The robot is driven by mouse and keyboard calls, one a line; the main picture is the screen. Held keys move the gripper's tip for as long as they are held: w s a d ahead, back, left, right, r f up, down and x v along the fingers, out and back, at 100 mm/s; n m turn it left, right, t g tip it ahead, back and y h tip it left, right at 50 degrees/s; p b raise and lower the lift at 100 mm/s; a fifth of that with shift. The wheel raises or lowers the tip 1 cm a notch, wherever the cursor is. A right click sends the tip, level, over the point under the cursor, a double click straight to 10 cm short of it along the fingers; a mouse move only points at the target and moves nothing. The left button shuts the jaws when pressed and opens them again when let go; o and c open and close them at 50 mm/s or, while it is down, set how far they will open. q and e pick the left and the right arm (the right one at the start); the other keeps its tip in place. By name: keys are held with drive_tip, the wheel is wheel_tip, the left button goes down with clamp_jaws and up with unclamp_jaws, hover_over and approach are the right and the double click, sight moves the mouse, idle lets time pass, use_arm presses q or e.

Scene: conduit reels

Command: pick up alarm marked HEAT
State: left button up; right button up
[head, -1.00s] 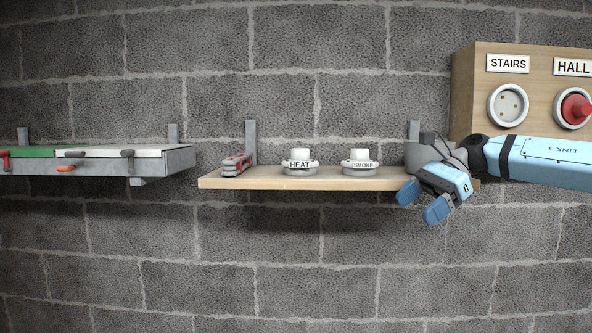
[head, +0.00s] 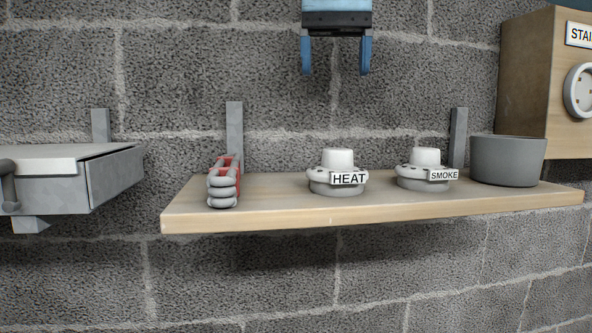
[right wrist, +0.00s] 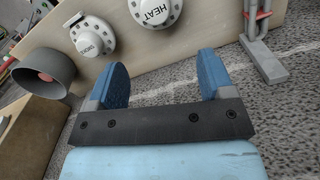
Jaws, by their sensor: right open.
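The alarm marked HEAT (head: 338,172) is a white round unit with a raised top, standing on the wooden shelf (head: 270,214). It also shows at the top of the right wrist view (right wrist: 156,10). A similar alarm marked SMOKE (head: 426,170) stands to its right on the shelf. My right gripper (head: 336,70) points down above the HEAT alarm, well clear of it, with its blue fingers apart and nothing between them. The fingers also show in the right wrist view (right wrist: 160,78). My left gripper is not in view.
A red and grey clamp-like item (head: 224,182) lies left of the HEAT alarm. A grey bowl (head: 508,160) stands at the shelf's right end, near a wooden box (head: 525,85). A grey metal tray (head: 115,180) is at the left. The block wall stands behind.

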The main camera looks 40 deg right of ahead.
hover_over(338, 149)
drive_tip(key=f, duration=0.4)
drive_tip(key=shift+d, duration=0.3)
drive_tip(key=f, duration=0.3)
drive_tip(key=shift+w+f, duration=0.25)
drive_tip(key=shift+f, duration=0.1)
drive_tip(key=shift+a+f+p, duration=0.1)
drive_tip(key=shift+f+p, duration=0.2)
drive_tip(key=shift+f, duration=0.25)
drive_tip(key=f, duration=0.3)
drive_tip(key=shift+s+a+f+p, duration=0.1)
drive_tip(key=shift+s+f+p, duration=0.1)
drive_tip(key=shift+f+p, duration=0.15)
drive_tip(key=shift+w+f, duration=0.15)
drive_tip(key=shift+f, duration=0.2)
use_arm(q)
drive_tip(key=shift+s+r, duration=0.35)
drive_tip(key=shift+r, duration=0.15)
use_arm(e)
drive_tip(key=c, duration=1)
